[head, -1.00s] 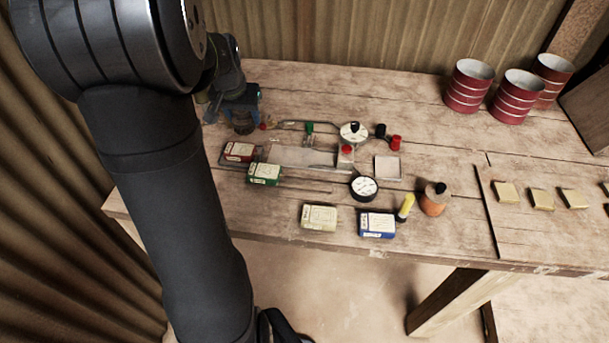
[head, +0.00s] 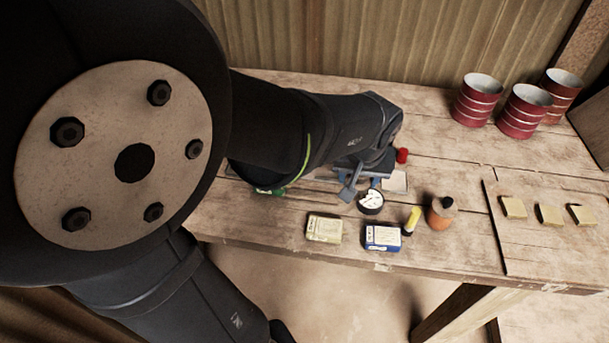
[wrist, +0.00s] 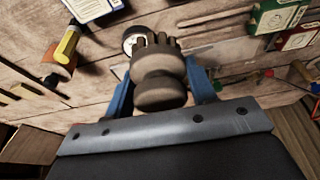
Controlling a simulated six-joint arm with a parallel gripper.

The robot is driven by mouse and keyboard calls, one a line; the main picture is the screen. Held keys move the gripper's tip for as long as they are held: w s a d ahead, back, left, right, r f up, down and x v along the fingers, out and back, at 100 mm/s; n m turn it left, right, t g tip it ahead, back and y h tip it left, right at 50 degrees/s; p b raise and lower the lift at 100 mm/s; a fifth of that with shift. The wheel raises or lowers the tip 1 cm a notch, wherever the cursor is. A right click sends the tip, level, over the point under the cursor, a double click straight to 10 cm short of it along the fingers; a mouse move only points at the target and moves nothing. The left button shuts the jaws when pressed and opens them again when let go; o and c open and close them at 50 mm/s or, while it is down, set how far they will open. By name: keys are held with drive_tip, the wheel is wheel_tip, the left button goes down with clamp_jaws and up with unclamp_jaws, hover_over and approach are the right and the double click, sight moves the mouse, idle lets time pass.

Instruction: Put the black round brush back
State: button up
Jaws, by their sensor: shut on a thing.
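My gripper (wrist: 160,72) has blue fingers shut on a dark round brush (wrist: 158,90) with a knob end and stubby tufts, in the wrist view. The tufts point away from the camera, toward the bench. In the head view my gripper (head: 362,184) is over the middle of the bench, behind a black-rimmed round dish (head: 371,202) with a white face. The dish (wrist: 134,38) also shows just beyond the brush in the wrist view. I cannot tell the brush's height above the bench.
A cream box (head: 324,229), a blue-and-white box (head: 382,237), a yellow cylinder (head: 412,220) and an orange jar (head: 440,215) line the front. Green (wrist: 280,18) and red (wrist: 300,40) boxes show in the wrist view. Red cans (head: 478,100) stand back right. Pale blocks (head: 513,208) lie right.

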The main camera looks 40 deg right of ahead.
drive_tip(key=shift+s, duration=0.3)
drive_tip(key=shift+w+a+f, duration=0.1)
drive_tip(key=shift+w+f, duration=0.05)
drive_tip(key=shift+f, duration=0.1)
drive_tip(key=w+f, duration=0.2)
drive_tip(key=w, duration=0.1)
drive_tip(key=w+a+f, duration=0.1)
drive_tip(key=w+f, duration=0.1)
drive_tip(key=w, duration=0.2)
drive_tip(key=w+f, duration=0.2)
drive_tip(key=w, duration=0.2)
drive_tip(key=shift+a+f, duration=0.25)
drive_tip(key=shift+f, duration=2)
drive_tip(key=o, duration=0.9)
drive_tip(key=shift+f, duration=0.1)
drive_tip(key=shift+o, duration=0.2)
drive_tip(key=v, duration=1.2)
